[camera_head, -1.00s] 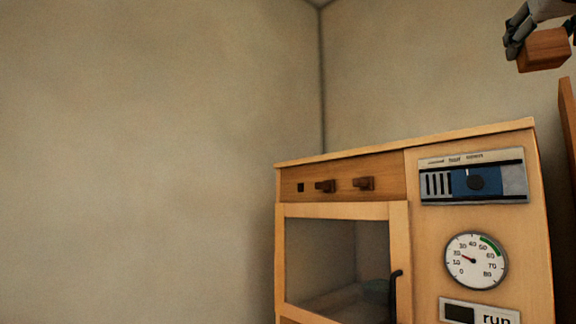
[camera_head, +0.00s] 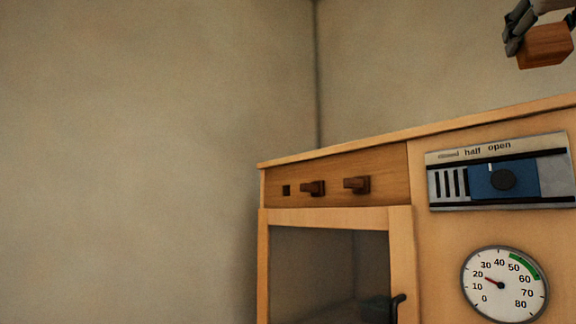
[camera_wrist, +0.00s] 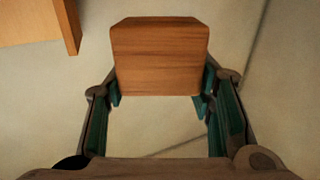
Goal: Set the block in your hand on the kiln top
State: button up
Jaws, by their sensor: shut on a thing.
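A brown wooden block (camera_head: 546,46) is held in my gripper (camera_head: 515,32) at the top right of the head view. In the wrist view the block (camera_wrist: 160,58) sits between the two fingers of my gripper (camera_wrist: 162,90), which are shut on its sides. The kiln (camera_head: 335,215) is a pale wooden cabinet at the lower right of the head view. Its top (camera_head: 430,130) shows only as a thin edge, seen from about its own height. The block is above the level of that edge, with a gap between them. How deep the block is over the top cannot be told.
The kiln front has a glass door (camera_head: 320,270) with a dark handle (camera_head: 397,305), two brown knobs, a blue vent slider (camera_head: 502,180) and a round gauge (camera_head: 505,286). Bare walls meet in a corner behind. A wooden edge (camera_wrist: 40,25) shows at the wrist view's upper left.

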jog(key=w, duration=0.5)
jog(key=w+a+f, duration=0.1)
jog(key=w, duration=1)
jog(key=shift+w+a+f, duration=0.2)
jog(key=shift+a, duration=0.1)
jog(key=shift+f+p, duration=0.45)
jog(key=shift+f, duration=1.3)
jog(key=shift+f, duration=0.1)
jog(key=o, duration=1.2)
